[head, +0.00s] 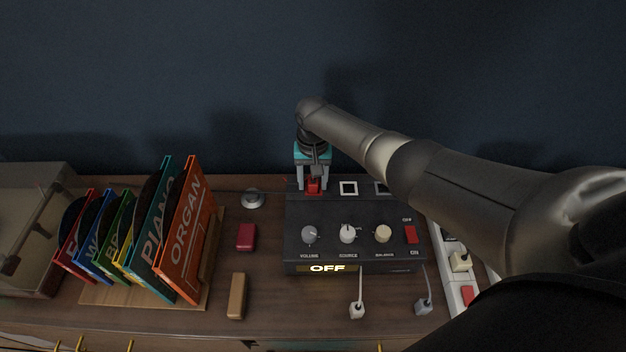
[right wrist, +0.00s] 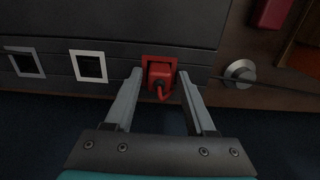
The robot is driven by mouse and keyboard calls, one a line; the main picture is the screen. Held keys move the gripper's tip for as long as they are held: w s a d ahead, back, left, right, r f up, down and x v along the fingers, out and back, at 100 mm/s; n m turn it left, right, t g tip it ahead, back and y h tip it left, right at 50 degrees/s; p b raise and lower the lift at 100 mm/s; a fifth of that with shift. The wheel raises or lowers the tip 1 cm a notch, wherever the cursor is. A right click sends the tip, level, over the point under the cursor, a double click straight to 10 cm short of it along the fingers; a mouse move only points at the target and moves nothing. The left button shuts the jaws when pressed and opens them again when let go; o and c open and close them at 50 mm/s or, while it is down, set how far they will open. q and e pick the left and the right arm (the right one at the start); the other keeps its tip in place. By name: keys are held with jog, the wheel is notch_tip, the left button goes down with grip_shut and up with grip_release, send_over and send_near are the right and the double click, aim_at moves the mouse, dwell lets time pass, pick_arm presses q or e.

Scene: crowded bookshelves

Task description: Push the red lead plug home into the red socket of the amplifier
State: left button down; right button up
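The black amplifier (head: 330,222) stands on the wooden top, with an OFF display on its front. The red lead plug (head: 314,186) is at the amplifier's back edge. In the right wrist view the red plug (right wrist: 160,76) sits at the red-framed socket (right wrist: 158,62), its red cord curling from its rear. How deep it sits I cannot tell. My right gripper (head: 313,182) reaches over the amplifier's back. In its wrist view the fingers (right wrist: 161,76) stand on either side of the plug with a narrow gap at each side, open. My left gripper is not in view.
White-framed sockets (right wrist: 88,66) lie beside the red one. A round metal knob-like piece (head: 253,198), a red block (head: 246,237) and a tan block (head: 237,296) lie left of the amplifier, near a record rack (head: 145,296). A white power strip (head: 445,262) stands right.

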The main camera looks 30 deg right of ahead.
jog(key=shift+o, duration=0.3)
jog(key=shift+s+d+f, duration=0.1)
jog(key=shift+r, duration=0.4)
notch_tip(320, 180, up, 15)
jog(key=p, duration=0.5)
jog(key=shift+f, duration=0.15)
